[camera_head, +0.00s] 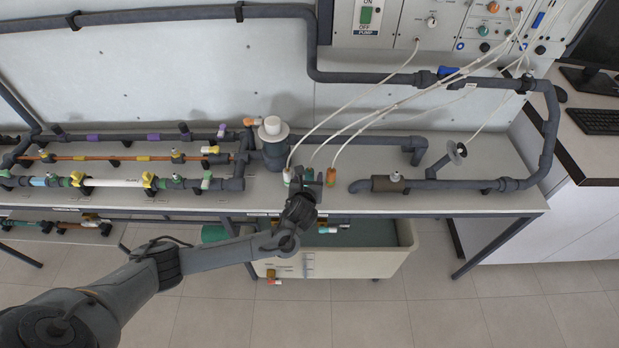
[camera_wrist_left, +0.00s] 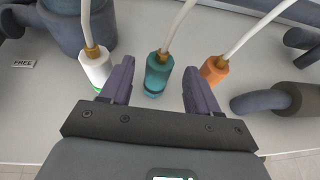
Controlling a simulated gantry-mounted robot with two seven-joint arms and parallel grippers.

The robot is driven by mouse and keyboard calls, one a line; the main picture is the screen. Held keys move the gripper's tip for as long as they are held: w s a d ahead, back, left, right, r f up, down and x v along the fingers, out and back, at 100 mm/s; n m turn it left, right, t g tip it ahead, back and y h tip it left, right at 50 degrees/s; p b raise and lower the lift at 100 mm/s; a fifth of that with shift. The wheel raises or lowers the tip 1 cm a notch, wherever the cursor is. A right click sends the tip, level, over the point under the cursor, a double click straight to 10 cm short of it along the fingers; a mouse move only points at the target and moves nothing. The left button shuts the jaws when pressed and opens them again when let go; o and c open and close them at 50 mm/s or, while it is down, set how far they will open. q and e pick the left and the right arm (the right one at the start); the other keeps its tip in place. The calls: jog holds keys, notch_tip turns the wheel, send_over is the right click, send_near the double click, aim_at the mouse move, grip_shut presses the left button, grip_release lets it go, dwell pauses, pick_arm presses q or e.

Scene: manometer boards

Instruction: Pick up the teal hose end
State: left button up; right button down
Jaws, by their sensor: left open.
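The teal hose end (camera_wrist_left: 158,76) stands in the left wrist view on a white hose with a brass-coloured fitting. My left gripper (camera_wrist_left: 157,80) is open, with one finger on each side of the teal end and a gap showing on both sides. In the head view my left gripper (camera_head: 305,188) is at the front of the bench and partly covers the teal hose end (camera_head: 309,173). A white hose end with a green band (camera_wrist_left: 95,70) is outside the left finger. An orange hose end (camera_wrist_left: 214,70) is outside the right finger. My right gripper is not in view.
Dark pipework (camera_wrist_left: 80,30) is close behind the white end. A pipe elbow (camera_wrist_left: 265,103) lies right of the orange end. A "FREE" label (camera_wrist_left: 23,64) is on the bench. A pale tank (camera_head: 340,264) stands below the bench, and the hoses run up to the panel (camera_head: 455,25).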

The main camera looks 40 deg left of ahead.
aim_at(310, 171)
pick_arm(q)
jog(key=b+x, duration=0.1)
jog(key=x, duration=0.1)
jog(key=b+x, duration=0.1)
jog(key=x, duration=0.1)
jog(key=shift+s+f, duration=0.15)
jog(key=shift+f, duration=0.15)
jog(key=shift+w+a+f, duration=0.1)
jog(key=shift+w+a, duration=0.1)
jog(key=shift+w, duration=0.2)
jog(key=shift+c, duration=0.4)
grip_shut()
